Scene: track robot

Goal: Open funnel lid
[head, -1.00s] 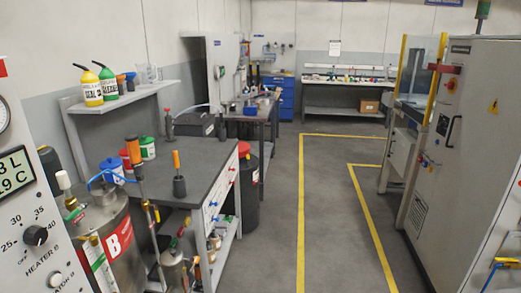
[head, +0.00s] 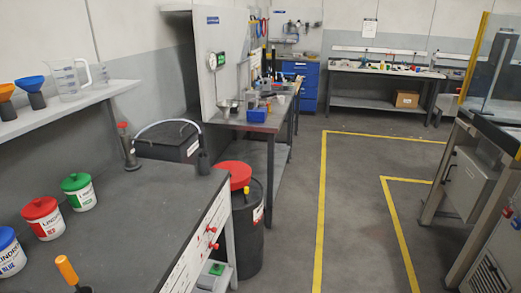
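Neither of my grippers shows in the head view. An orange funnel (head: 6,95) and a blue funnel (head: 31,88) stand upright on dark bases on the wall shelf at the upper left. I cannot make out a lid on either. A metal bowl-like or funnel-like vessel (head: 228,107) stands on the farther bench, too small to tell whether it has a lid.
A machine (head: 480,180) stands at the right. The floor between yellow lines (head: 355,210) is clear.

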